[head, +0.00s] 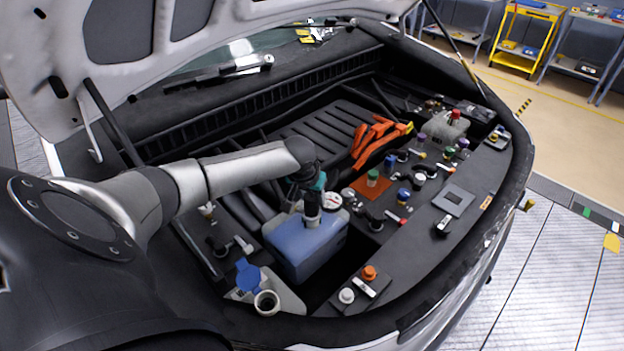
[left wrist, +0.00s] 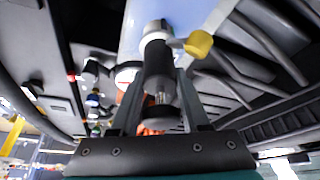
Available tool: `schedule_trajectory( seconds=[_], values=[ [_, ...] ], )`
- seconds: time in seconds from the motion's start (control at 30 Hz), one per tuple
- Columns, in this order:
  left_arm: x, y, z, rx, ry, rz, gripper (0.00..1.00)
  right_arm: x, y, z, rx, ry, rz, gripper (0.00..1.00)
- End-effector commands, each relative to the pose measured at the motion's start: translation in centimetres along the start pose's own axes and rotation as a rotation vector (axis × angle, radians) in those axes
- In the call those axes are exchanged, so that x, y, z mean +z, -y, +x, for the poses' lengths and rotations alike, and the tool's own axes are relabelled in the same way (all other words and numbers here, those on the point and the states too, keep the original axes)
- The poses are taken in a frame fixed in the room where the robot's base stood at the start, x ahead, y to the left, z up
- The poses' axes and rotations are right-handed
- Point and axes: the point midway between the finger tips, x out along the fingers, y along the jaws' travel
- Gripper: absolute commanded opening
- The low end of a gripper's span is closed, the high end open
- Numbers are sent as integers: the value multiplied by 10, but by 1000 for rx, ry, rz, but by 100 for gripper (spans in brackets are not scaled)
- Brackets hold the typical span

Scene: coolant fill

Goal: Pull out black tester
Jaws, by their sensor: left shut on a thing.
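The black tester (left wrist: 157,62) is a dark cylinder between the fingers of my left gripper (left wrist: 160,88) in the left wrist view. In the head view my left gripper (head: 309,188) is over the blue tank (head: 305,245), shut on the tester (head: 312,212). The tester stands roughly upright at the top of the tank. Whether its lower end is inside the tank's neck I cannot tell. A round white gauge (head: 332,201) is just right of it. A yellow cap (left wrist: 199,43) shows beside the tester in the wrist view. My right gripper is not in view.
An open white filler neck (head: 267,302) with a blue flip cap (head: 248,274) is in front of the tank. Orange cables (head: 372,140) and several coloured caps lie to the right. The raised hood (head: 130,40) hangs over the back left.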

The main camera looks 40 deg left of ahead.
Motion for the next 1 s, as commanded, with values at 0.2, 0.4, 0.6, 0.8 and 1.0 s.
schedule_trajectory(
  seconds=[0.2,0.4,0.6,0.8,1.0],
  values=[
    [0,0,0,-7,2,-13,10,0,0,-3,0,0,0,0],
    [1,0,-1,-23,3,-54,10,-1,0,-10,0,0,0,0],
    [1,0,-1,-41,4,-95,10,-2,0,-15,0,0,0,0],
    [1,1,-1,-60,3,-141,10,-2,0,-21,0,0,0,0],
    [1,1,-1,-79,3,-188,10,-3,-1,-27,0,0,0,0]
  ],
)
